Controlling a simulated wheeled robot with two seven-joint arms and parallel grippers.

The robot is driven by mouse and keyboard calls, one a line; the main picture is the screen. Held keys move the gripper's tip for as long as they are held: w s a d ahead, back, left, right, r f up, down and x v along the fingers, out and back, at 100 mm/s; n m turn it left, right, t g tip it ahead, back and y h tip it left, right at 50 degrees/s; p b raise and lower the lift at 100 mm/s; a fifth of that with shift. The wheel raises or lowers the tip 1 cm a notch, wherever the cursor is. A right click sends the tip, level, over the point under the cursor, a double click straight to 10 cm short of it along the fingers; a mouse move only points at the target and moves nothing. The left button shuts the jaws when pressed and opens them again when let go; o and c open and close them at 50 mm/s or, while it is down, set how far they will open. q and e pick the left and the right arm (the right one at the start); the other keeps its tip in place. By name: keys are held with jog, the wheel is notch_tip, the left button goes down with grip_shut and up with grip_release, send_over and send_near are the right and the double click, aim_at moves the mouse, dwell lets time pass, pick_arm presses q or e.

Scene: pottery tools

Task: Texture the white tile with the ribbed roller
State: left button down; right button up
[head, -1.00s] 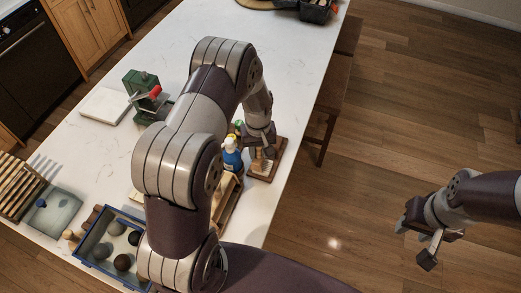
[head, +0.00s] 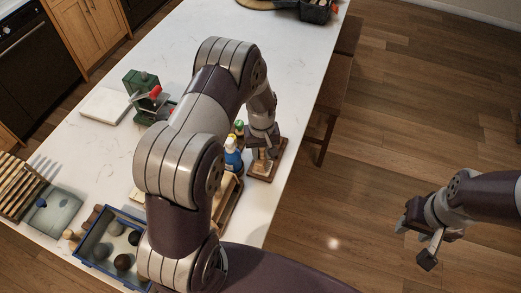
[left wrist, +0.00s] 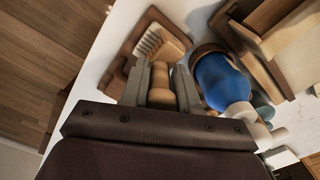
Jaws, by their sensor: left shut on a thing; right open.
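A flat white square tile (head: 105,105) lies on the left part of the counter in the head view. My left gripper (head: 264,150) is at the counter's right side, low over a brown wooden stand (head: 279,160). In the left wrist view my left gripper (left wrist: 163,85) is shut on a light wooden piece (left wrist: 163,96) between its fingers. A pale ribbed part (left wrist: 149,42), seemingly of the ribbed roller, shows just beyond the fingertips; its join to the held piece is partly hidden. My right gripper (head: 425,240) is open and empty over the floor, away from the counter.
A blue bottle (head: 233,158) stands close beside the left gripper, near a wooden tray (head: 228,205). A green press (head: 141,82) stands right of the tile. A blue-rimmed bin (head: 88,262) holds several balls.

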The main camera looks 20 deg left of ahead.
pick_arm(q)
jog(key=shift+d, duration=0.6)
notch_tip(320, 180, up, 6)
jog(key=p, duration=0.5)
jog(key=shift+r, duration=0.1)
jog(key=shift+w, duration=0.15)
